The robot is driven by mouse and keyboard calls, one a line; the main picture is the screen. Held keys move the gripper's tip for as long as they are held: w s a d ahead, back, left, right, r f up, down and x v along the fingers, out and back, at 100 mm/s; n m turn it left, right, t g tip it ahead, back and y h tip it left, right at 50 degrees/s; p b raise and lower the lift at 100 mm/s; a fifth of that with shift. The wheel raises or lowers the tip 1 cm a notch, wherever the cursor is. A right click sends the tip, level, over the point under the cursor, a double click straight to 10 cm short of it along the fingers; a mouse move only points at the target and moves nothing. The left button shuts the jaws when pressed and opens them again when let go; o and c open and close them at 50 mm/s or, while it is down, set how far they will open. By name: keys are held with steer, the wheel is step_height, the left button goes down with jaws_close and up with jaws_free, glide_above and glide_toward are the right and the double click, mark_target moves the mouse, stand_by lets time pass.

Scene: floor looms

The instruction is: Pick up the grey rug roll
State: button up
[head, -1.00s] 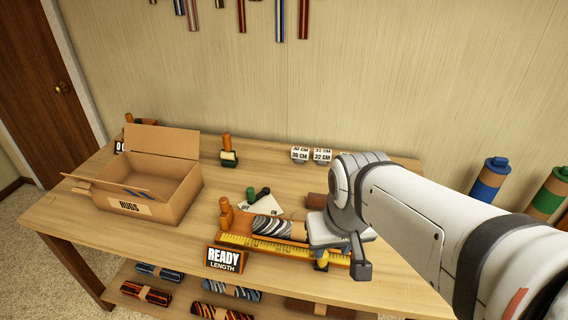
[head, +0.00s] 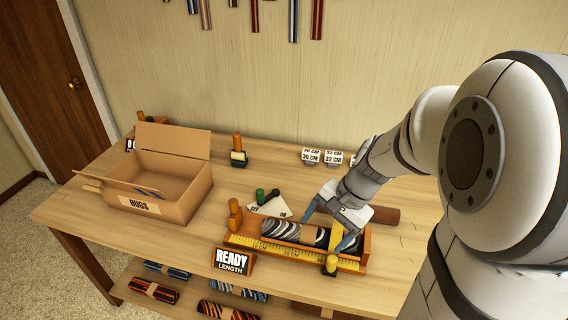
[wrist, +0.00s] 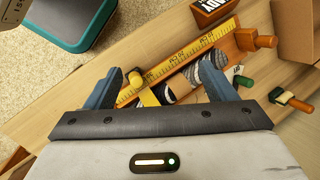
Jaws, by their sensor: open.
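The grey rug roll (head: 285,231), striped in black, white and grey with a tan paper band, lies in the orange measuring tray (head: 240,241) with a yellow ruler along its front. In the wrist view the roll (wrist: 211,73) lies slantwise ahead of my fingers. My gripper (head: 328,228) is open and empty over the right part of the tray, pointing down, its blue fingers apart over the roll's right part. It also shows in the wrist view (wrist: 162,85). The roll's right end is partly hidden by a finger and the yellow stop.
A cardboard box marked RUGS (head: 140,206) stands open at the left. A READY LENGTH sign (head: 233,262) stands before the tray. A brown roll (head: 385,215) lies behind my gripper. A card with green and black pegs (head: 271,206) lies behind the tray.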

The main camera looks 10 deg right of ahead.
steer(key=w+d+f+m+y, duration=0.3)
steer(key=w+f+m, duration=0.3)
steer(key=w+m, duration=0.15)
steer(key=m+t+y, duration=0.1)
steer(key=m+t, duration=0.2)
steer(key=m, duration=0.3)
glide_toward(314, 229)
steer(key=shift+a+f+n, duration=0.25)
steer(key=shift+a+f, duration=0.3)
steer(key=shift+a, duration=0.15)
steer(key=shift+w+f, duration=0.2)
steer(key=shift+f, duration=0.1)
steer(key=p+x, duration=0.1)
steer(key=x, duration=0.6)
steer(key=shift+w+a+f, duration=0.1)
steer(key=shift+w+a, duration=0.05)
steer(key=shift+w, duration=0.05)
steer(key=shift+c, duration=0.5)
steer(key=c, duration=1.2)
